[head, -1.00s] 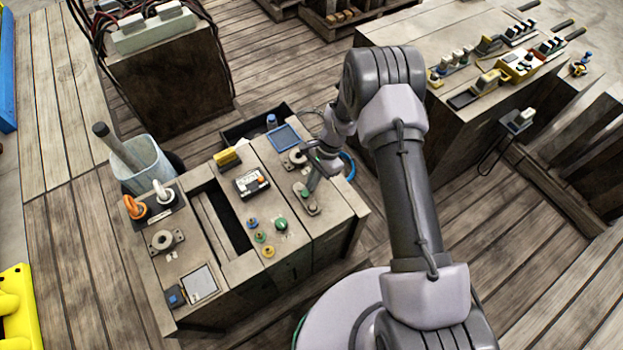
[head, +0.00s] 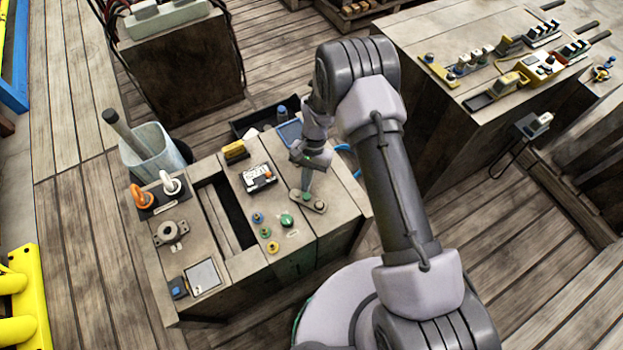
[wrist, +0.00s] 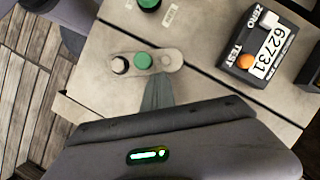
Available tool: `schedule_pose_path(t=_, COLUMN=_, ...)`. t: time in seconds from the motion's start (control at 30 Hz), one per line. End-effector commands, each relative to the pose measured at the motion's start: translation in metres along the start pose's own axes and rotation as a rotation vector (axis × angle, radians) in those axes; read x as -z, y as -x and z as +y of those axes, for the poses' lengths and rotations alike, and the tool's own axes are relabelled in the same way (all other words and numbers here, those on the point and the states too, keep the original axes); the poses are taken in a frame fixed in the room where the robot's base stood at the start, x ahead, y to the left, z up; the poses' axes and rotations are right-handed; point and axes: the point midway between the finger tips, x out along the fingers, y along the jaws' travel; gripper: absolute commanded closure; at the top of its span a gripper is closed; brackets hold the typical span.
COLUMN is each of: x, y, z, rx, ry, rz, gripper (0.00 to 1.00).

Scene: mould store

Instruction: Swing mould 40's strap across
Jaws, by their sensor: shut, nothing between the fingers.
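A short grey strap-like plate with rounded ends (head: 312,203) lies on the right part of the bench top. My gripper (head: 306,188) is shut and empty, pointing down at the strap. In the wrist view its fingertips (wrist: 158,78) are right beside the green knob; I cannot tell whether they touch.
A meter marked TEST, ZERO and 62731 (wrist: 262,50) stands near the strap. Green, blue and yellow knobs (head: 287,220) are to the left. A slot (head: 226,213) crosses the bench.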

Motion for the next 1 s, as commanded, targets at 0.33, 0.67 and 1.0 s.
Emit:
schedule_pose_path(t=0.33, x=-0.020, y=-0.008, z=-0.011, rx=-0.123, ry=0.303, rz=-0.002, gripper=1.00)
schedule_pose_path(t=0.67, x=-0.040, y=-0.016, z=-0.014, rx=-0.232, ry=0.577, rz=-0.003, gripper=1.00)
schedule_pose_path(t=1.0, x=-0.054, y=-0.021, z=-0.013, rx=-0.310, ry=0.774, rz=-0.003, gripper=1.00)
